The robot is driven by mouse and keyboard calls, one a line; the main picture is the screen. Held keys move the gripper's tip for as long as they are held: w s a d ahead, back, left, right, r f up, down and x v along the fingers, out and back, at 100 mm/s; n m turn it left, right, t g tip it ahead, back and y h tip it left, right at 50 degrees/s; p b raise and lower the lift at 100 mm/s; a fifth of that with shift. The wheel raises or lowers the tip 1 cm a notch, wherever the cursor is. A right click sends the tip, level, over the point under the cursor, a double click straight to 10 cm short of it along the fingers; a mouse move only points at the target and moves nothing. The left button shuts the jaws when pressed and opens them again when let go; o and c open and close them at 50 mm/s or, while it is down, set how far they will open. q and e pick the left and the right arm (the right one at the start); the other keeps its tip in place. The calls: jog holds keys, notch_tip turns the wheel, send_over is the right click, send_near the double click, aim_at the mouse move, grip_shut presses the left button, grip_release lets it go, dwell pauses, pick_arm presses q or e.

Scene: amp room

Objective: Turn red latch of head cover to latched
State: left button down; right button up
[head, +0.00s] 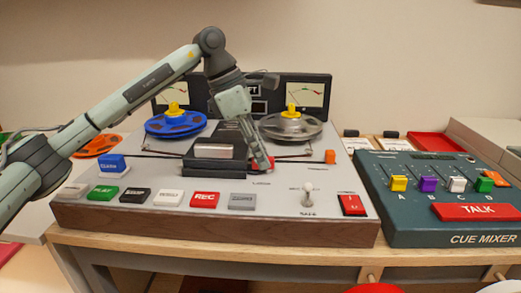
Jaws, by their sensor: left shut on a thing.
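The head cover (214,152) is a dark block with a silver front strip in the middle of the tape deck, between the two reels. The red latch (271,162) shows only as a small bit of red at the cover's right side; my gripper hides most of it. My left gripper (262,163) reaches down from above at the right of the cover and is shut on the red latch. The latch's exact angle cannot be told. My right gripper is not in view.
A blue reel (176,124) and a grey reel (291,126) flank the cover. A row of coloured buttons, with a red REC button (204,200), runs along the deck's front. A toggle switch (308,195) stands front right. A cue mixer (432,207) sits to the right.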

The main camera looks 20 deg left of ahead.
pick_arm(q)
jog(key=shift+w+m, duration=0.1)
jog(key=shift+m, duration=0.5)
jog(key=c, duration=1.4)
grip_release()
jog(key=shift+c, duration=0.2)
jog(key=shift+a+r, duration=0.1)
jog(key=v, duration=1.2)
jog(key=shift+w, duration=0.15)
